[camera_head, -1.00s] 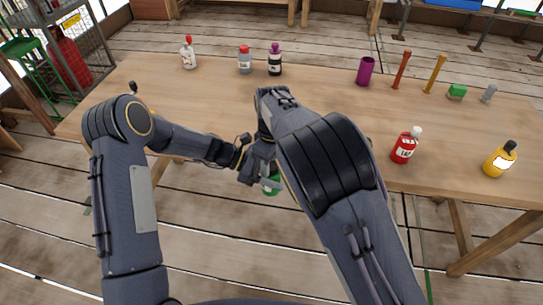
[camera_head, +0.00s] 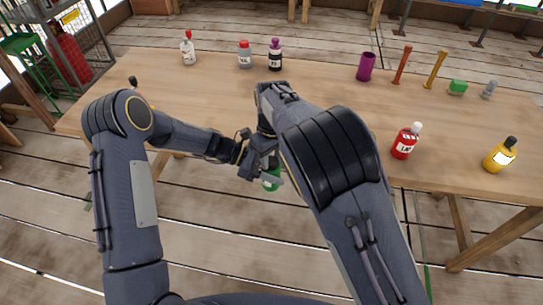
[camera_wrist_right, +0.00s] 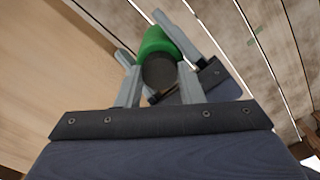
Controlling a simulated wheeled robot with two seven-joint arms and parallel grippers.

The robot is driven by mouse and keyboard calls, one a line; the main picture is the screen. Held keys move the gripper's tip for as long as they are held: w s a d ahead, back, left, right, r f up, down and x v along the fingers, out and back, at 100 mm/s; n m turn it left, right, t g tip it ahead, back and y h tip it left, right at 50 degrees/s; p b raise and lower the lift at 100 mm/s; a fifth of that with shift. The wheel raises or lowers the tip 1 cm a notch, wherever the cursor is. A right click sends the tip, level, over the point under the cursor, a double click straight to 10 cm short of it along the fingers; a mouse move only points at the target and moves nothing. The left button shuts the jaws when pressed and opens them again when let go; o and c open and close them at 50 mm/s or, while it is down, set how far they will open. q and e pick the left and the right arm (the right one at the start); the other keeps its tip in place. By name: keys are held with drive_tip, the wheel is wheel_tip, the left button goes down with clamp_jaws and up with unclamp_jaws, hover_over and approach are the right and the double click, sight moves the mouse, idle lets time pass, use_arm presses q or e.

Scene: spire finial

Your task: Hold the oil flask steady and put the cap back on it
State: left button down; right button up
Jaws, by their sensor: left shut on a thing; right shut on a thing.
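A green flask (camera_head: 271,179) is held in front of the table's near edge, partly hidden by my arms. It also shows in the right wrist view (camera_wrist_right: 155,42). My left gripper (camera_head: 262,168) is shut on the flask. A dark round cap (camera_wrist_right: 159,72) sits between the fingers of my right gripper (camera_wrist_right: 160,84), which is shut on it. In the right wrist view the cap overlaps the flask's end and looks roughly in line with it. I cannot tell whether they touch. The flask's label and neck are hidden.
On the wooden table (camera_head: 210,95) stand a red bottle (camera_head: 405,143) and a yellow bottle (camera_head: 499,156) at right. Several bottles, a purple cup (camera_head: 366,66), two upright sticks and a green block (camera_head: 457,88) stand toward the back. The table's middle is clear.

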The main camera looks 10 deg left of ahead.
drive_tip(key=o, duration=1.1)
drive_tip(key=shift+a, duration=0.1)
drive_tip(key=shift+r, duration=2.35)
drive_tip(key=c, duration=0.3)
drive_tip(key=shift+s+n, duration=0.15)
drive_tip(key=shift+n, duration=0.35)
drive_tip(key=shift+r+n, duration=0.6)
drive_tip(key=shift+r, duration=0.1)
drive_tip(key=shift+w+d+r+n, duration=0.1)
drive_tip(key=shift+r+n, duration=0.15)
drive_tip(key=shift+r, duration=0.25)
drive_tip(key=shift+w+d+r+n, duration=0.1)
drive_tip(key=shift+r+n, duration=0.15)
drive_tip(key=shift+r, duration=0.2)
